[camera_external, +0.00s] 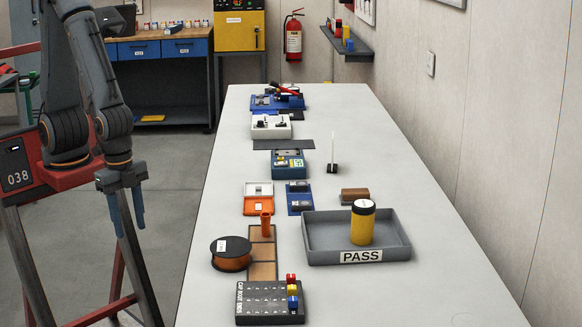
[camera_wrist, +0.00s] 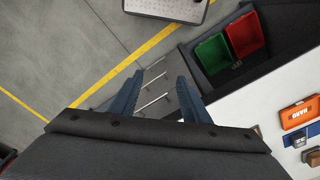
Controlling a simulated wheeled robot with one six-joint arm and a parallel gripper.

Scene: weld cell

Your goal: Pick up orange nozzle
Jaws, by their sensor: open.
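The orange nozzle (camera_external: 266,223) stands upright on a brown sectioned mat (camera_external: 263,271) on the long white table, just right of a black spool with orange winding (camera_external: 231,256). My gripper (camera_external: 127,210) hangs with its fingers down, left of the table and well away from the nozzle. In the wrist view my gripper (camera_wrist: 157,90) shows two blue-grey fingers spread apart with nothing between them, over the grey floor and a grey drawer unit. I cannot make out the nozzle in the wrist view.
A grey PASS tray (camera_external: 402,248) holding a yellow canister (camera_external: 362,226) stands right of the nozzle. A dark labelled rack (camera_external: 258,312) is in front. An orange-and-white case (camera_external: 257,207) and blue case (camera_external: 300,209) lie behind. The table's right side is mostly clear.

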